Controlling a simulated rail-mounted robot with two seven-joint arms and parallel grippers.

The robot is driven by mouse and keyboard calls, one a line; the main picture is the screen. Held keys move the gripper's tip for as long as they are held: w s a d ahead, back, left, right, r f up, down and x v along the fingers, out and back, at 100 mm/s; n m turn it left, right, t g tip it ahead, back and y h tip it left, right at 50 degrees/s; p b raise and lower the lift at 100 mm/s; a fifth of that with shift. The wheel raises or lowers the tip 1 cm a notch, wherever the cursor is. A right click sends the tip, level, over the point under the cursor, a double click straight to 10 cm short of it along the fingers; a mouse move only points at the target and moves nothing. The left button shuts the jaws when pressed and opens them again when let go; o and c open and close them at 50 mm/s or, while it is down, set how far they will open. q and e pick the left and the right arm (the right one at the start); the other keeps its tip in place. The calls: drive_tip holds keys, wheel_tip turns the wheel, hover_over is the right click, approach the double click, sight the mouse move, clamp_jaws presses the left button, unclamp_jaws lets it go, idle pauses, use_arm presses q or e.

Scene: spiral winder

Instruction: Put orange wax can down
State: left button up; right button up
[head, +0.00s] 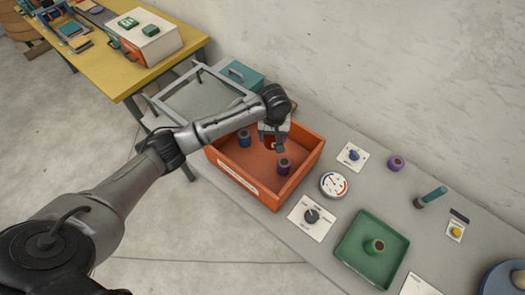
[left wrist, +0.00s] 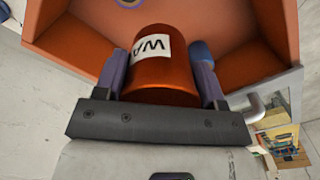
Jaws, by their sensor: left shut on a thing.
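My left gripper (head: 276,146) is shut on the orange wax can (left wrist: 165,78), which has a white label reading "WA" in the left wrist view. One finger lies against each side of the can. In the head view the gripper points down over the orange bin (head: 236,180), near its back wall, and mostly hides the can. I cannot tell whether the can touches the bin floor. My right gripper is not in view.
The bin also holds a blue spool (head: 244,138) and a purple spool (head: 284,167).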

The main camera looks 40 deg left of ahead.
use_arm(q)
drive_tip(key=s+a+f+n+p, duration=0.1)
drive_tip(key=s+a+f+n, duration=0.1)
drive_tip(key=a+f, duration=0.25)
drive_tip(key=b, duration=0.1)
approach(258, 161)
drive_tip(key=shift+d, duration=0.2)
drive_tip(key=shift+f+b, duration=0.5)
drive_tip(key=shift+f, duration=1.8)
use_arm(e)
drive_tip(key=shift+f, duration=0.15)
use_arm(q)
drive_tip(key=shift+f, duration=0.1)
drive_tip(key=o, duration=1)
drive_tip(key=shift+f, duration=0.1)
drive_tip(key=shift+r+p, duration=1.25)
drive_tip(key=shift+r, duration=4.95)
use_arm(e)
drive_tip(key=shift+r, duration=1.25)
